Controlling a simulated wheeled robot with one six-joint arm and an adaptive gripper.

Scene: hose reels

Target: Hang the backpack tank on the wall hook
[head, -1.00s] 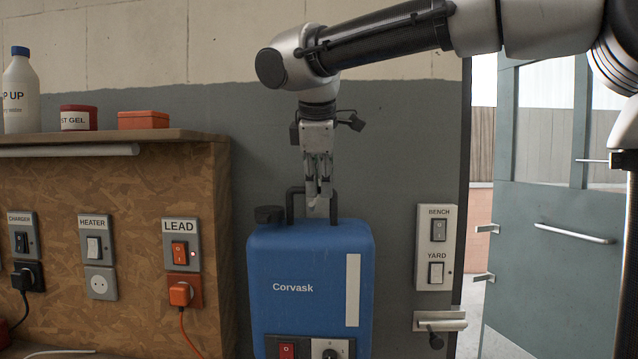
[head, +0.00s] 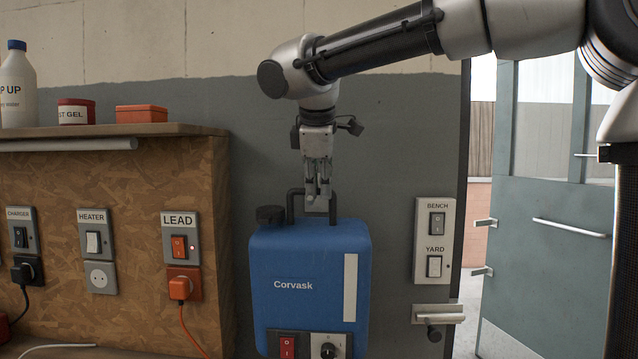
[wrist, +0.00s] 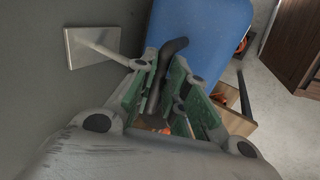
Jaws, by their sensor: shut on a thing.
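The backpack tank (head: 296,265) is a blue box marked Corvask, with a black cap and a black top handle (head: 291,208). It hangs upright in front of the grey wall. My gripper (head: 318,196) points down and is shut on the handle. In the wrist view, the handle (wrist: 174,47) runs between the green-padded fingers of my gripper (wrist: 166,85), with the tank (wrist: 195,30) beyond. The wall hook (wrist: 108,49) is a pale rod on a square wall plate, reaching toward the handle. I cannot tell whether the handle rests on it.
A wooden shelf (head: 110,130) with a bottle (head: 17,88) and tubs is at left, above switches and an orange cable (head: 188,330). A switch panel (head: 435,240) and a small bracket (head: 437,313) are right of the tank. A grey door (head: 545,255) stands open at far right.

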